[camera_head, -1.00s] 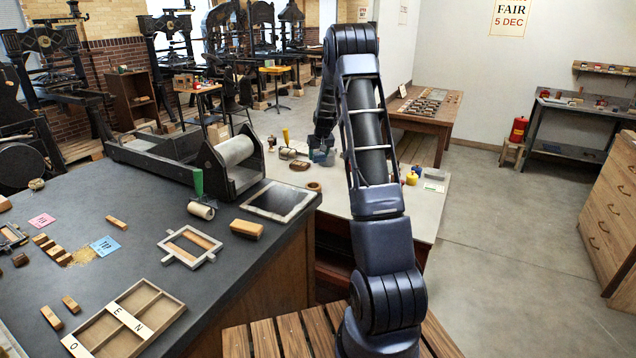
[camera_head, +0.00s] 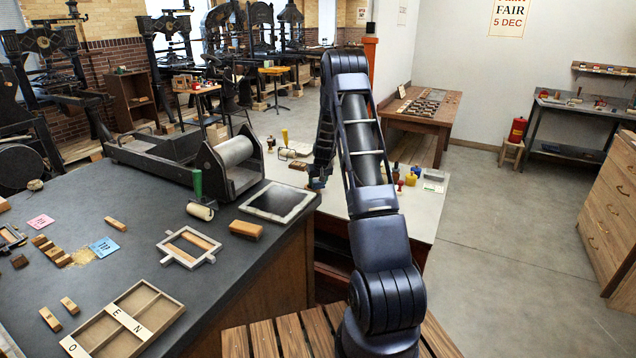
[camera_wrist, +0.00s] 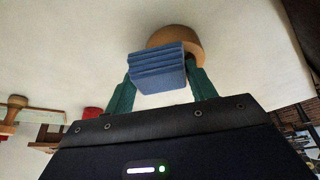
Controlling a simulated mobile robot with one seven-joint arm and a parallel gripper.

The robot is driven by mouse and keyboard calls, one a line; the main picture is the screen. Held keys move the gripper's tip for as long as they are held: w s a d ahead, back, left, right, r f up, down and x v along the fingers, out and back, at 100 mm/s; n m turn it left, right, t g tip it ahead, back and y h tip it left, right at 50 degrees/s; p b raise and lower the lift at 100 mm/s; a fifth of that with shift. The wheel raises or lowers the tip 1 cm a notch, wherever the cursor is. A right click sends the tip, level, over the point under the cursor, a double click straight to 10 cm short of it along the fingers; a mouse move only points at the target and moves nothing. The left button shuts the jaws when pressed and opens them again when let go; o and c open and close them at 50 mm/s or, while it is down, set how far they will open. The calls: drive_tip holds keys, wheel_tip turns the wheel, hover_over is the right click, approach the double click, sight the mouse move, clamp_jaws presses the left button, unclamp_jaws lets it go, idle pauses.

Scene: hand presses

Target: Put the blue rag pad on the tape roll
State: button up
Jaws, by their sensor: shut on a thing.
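The blue rag pad (camera_wrist: 157,68) is a folded, layered block held between the two green fingers of my gripper (camera_wrist: 163,76) in the wrist view. The tan, round tape roll (camera_wrist: 177,38) shows just beyond the pad, partly covered by it. I cannot tell whether pad and roll touch. In the head view my gripper (camera_head: 316,184) is low over the left part of the pale table, beside the dark bench. The tape roll is hidden there behind the gripper.
The pale table (camera_head: 425,208) holds small coloured jars (camera_head: 401,182) to the right of my arm. The dark bench (camera_head: 130,205) at left carries a framed plate (camera_head: 278,201) near its corner. A wooden-handled stamp (camera_wrist: 13,108) shows at left in the wrist view.

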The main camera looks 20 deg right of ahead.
drive_tip(key=shift+f, duration=0.1)
drive_tip(key=o, duration=1)
